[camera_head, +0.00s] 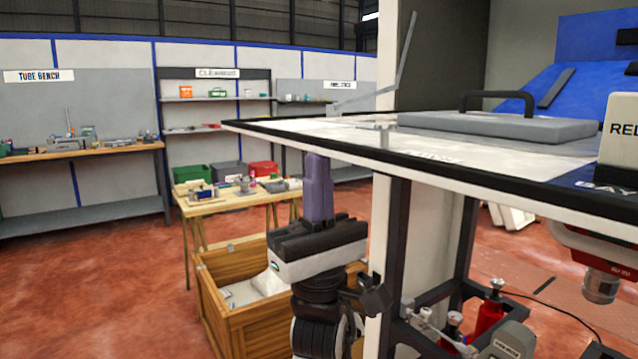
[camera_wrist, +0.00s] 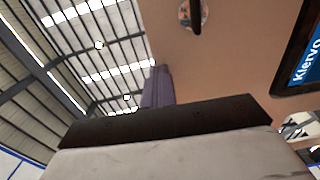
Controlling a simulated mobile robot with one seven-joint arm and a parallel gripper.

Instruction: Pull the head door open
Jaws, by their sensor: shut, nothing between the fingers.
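My gripper (camera_head: 318,160) points upward in the head view, with its purple fingers together and empty, just left of and below the edge of a white, black-rimmed top (camera_head: 330,140). In the wrist view the purple fingers (camera_wrist: 157,70) stand closed against the ceiling and the edge of a broad tan panel (camera_wrist: 235,60). A dark upright handle (camera_wrist: 195,14) on a round badge sits on that panel, apart from the fingers. I cannot tell for sure whether this panel is the head door. No open door shows clearly.
A grey plate with a black handle (camera_head: 498,100) lies on the white top. A wooden crate (camera_head: 240,310) and a small wooden table (camera_head: 235,200) stand behind my arm. A Klervo screen (camera_wrist: 305,60) is at the wrist view's right. Red floor is free at left.

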